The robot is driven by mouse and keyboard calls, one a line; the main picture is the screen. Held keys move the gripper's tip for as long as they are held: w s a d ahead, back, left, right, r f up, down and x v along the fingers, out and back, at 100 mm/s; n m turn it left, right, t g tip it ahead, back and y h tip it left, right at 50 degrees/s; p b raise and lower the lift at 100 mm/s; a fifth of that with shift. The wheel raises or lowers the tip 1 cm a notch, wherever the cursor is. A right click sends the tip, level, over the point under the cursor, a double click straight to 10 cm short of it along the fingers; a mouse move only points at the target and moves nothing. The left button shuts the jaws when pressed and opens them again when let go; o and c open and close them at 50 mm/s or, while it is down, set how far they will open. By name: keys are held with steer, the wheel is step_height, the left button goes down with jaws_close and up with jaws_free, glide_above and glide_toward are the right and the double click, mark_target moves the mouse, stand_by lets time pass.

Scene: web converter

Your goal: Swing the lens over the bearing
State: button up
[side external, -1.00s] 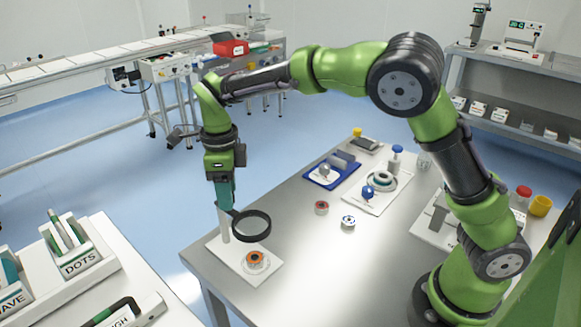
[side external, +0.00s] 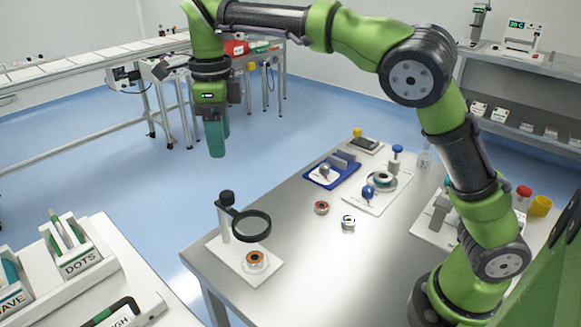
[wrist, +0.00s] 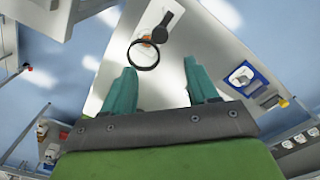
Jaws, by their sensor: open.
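A black-rimmed round lens (side external: 251,227) hangs level from a black knob (side external: 227,198) on a white post, above a white base plate (side external: 232,262). A bearing with an orange face (side external: 255,259) lies on that plate, below the lens in the side view. In the wrist view the lens ring (wrist: 143,55) shows with a bit of orange near its upper edge; how well it is centred over the bearing I cannot tell. My gripper (side external: 216,153), with teal fingers, is high above the stand, clear of it. In the wrist view my gripper (wrist: 162,82) is open and empty.
Two small round parts, one red (side external: 321,208) and one white (side external: 348,222), lie on the metal table. A blue tray (side external: 331,172) and a white plate with a blue knob (side external: 368,191) stand further back.

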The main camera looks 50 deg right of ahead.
steer(key=shift+r, duration=2.15)
steer(key=s+d+f+n+t+y, duration=0.1)
steer(key=s+d+f+n, duration=0.15)
steer(key=n, duration=0.55)
steer(key=s+d+f+n+t+y, duration=0.1)
steer(key=s+d+f+n, duration=0.2)
steer(key=n, duration=0.4)
steer(key=s+d+f+n+t, duration=0.1)
steer(key=s+d+n+t, duration=0.1)
steer(key=s, duration=0.6)
steer(key=s+d+f+n+t, duration=0.1)
steer(key=s+d+n+t, duration=0.2)
steer(key=s+n, duration=0.3)
steer(key=shift+s+d, duration=0.5)
steer(key=shift+s, duration=0.6)
